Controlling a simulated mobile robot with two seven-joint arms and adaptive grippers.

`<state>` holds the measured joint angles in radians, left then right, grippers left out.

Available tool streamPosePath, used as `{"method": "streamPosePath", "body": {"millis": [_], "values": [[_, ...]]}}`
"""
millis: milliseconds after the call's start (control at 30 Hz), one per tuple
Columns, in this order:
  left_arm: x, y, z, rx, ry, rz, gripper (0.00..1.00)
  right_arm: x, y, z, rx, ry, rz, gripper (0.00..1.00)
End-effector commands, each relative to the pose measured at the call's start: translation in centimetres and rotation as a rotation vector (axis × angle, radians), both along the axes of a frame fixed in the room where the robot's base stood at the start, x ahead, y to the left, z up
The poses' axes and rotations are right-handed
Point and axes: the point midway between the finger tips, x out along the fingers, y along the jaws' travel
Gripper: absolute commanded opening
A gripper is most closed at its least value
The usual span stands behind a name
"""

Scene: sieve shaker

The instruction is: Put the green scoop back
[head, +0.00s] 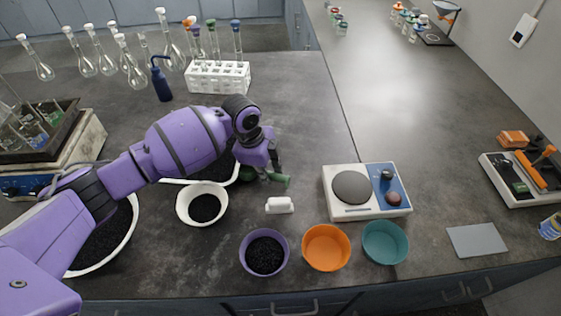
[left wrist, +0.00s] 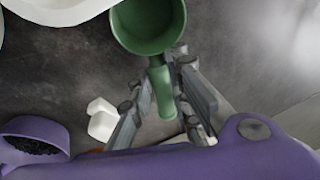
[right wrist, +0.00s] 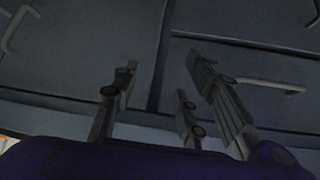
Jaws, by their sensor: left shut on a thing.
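My left gripper (head: 268,174) is shut on the handle of the green scoop (head: 280,181), over the bench beside the white tray. In the left wrist view, the fingers (left wrist: 163,100) close around the handle, and the scoop's round cup (left wrist: 147,22) looks empty. In the head view, my gripper partly hides the scoop. I cannot tell whether the scoop touches the bench. A small white block (head: 279,206) lies just in front of the scoop; it also shows in the left wrist view (left wrist: 101,119). My right gripper (right wrist: 158,90) is open and empty, facing the cabinet fronts.
A white bowl (head: 182,208) and a purple bowl (head: 244,256) hold black grains. An orange bowl (head: 326,248) and a teal bowl (head: 385,243) stand to the right, in front of a plate device (head: 367,191). The white tray (head: 172,181) is partly behind my arm. A tube rack (head: 217,77) stands behind.

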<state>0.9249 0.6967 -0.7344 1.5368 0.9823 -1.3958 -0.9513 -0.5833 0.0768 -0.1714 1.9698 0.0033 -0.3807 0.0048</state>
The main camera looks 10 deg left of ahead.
Motion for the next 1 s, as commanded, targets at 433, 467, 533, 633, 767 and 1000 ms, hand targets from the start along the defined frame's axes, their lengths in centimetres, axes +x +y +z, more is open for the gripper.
{"method": "streamPosePath", "body": {"millis": [433,467,533,633,767,1000], "values": [[0.0,0.0,-0.2,0.0,-0.001,0.0,0.36,-0.5,-0.2,-0.2,-0.004,0.007,0.002,0.4],[0.0,0.0,-0.2,0.0,-0.001,0.0,0.36,-0.5,-0.3,-0.2,-0.004,0.009,0.003,0.4],[0.0,0.0,-0.2,0.0,-0.001,0.0,0.36,-0.6,-0.3,-0.3,-0.006,0.011,0.005,0.4],[0.0,0.0,-0.2,0.0,-0.001,0.0,0.36,-0.7,-0.4,-0.3,-0.008,0.013,0.009,0.4],[0.1,0.0,0.1,0.0,-0.002,0.0,0.36,-0.7,-0.4,-0.3,-0.01,0.011,0.01,0.4],[-0.2,0.7,3.7,0.0,-0.007,0.0,0.36,-0.3,-0.2,0.2,-0.005,0.005,0.011,0.4]]}}
